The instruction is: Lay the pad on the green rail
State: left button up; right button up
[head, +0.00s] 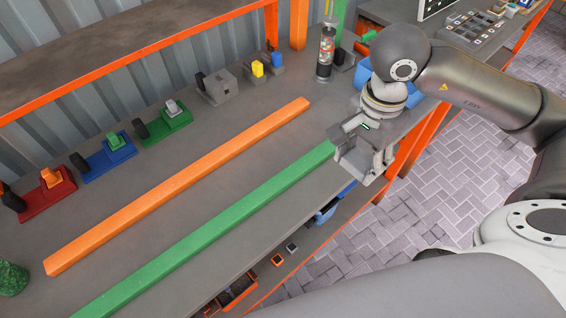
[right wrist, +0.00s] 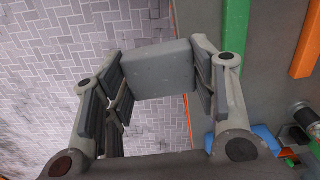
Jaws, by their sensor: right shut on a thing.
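A grey square pad (right wrist: 158,68) sits between the fingers of my right gripper (right wrist: 158,85) in the right wrist view. The gripper is shut on it. In the head view my right gripper (head: 363,162) is at the front edge of the bench, by the right end of the green rail (head: 205,233). The pad is hard to tell from the grey fingers there. The green rail lies along the bench and also shows in the right wrist view (right wrist: 234,45), to the right of the pad and apart from it in the picture. My left gripper is not in view.
An orange rail (head: 180,185) lies behind the green one. Red, blue and green blocks (head: 108,155) with black knobs stand along the back. A clear canister (head: 325,52) and a blue bin (head: 400,80) are near the right end. Paved floor lies beyond the front edge.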

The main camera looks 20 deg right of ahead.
jog(key=w+a+f+p, duration=0.2)
jog(key=w+f+p, duration=0.1)
jog(key=w, duration=0.5)
jog(key=p, duration=0.2)
send_over(309, 160)
jog(key=s, duration=0.1)
notch_tip(309, 160, down, 5)
jog(key=shift+f, duration=0.15)
jog(key=shift+w+f, duration=0.45)
jog(key=shift+f, duration=0.2)
notch_tip(309, 160, down, 3)
jog(key=shift+r+p, duration=0.1)
jog(key=shift+p, duration=0.8)
jog(key=shift+f, duration=0.2)
